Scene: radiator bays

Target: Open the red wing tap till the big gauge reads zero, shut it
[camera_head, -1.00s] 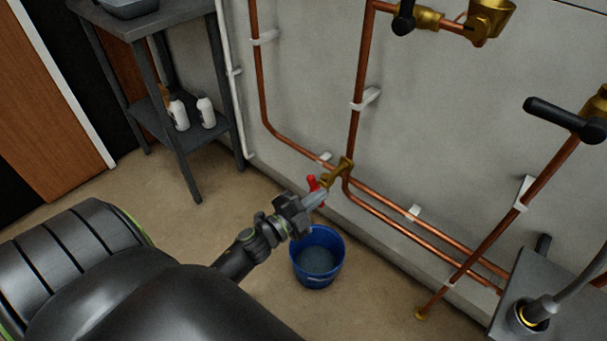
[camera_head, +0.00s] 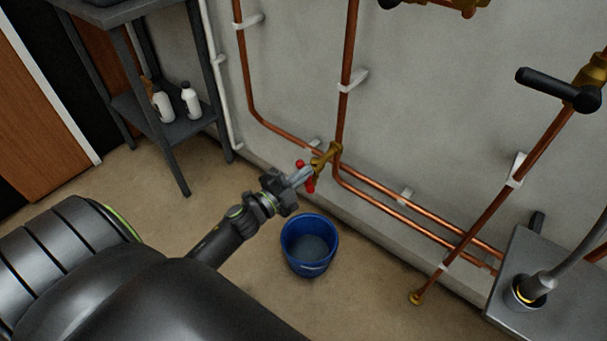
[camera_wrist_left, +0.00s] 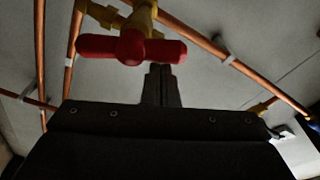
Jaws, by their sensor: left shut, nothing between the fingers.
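The red wing tap (camera_head: 309,184) sits on a brass fitting (camera_head: 325,157) low on the copper pipework. My left gripper (camera_head: 302,174) is shut and empty, with its fingertips close to the tap. In the left wrist view the red wing handle (camera_wrist_left: 130,47) lies crosswise just beyond the shut fingertips (camera_wrist_left: 160,72); I cannot tell whether they touch it. The big gauge is not in view. My right gripper is not in view.
A blue bucket (camera_head: 309,246) stands on the floor below the tap. Copper pipes (camera_head: 420,218) run along the wall. A black-handled valve (camera_head: 556,88) is at right, above a grey box (camera_head: 540,262). A dark shelf stand (camera_head: 170,130) with white bottles is at left.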

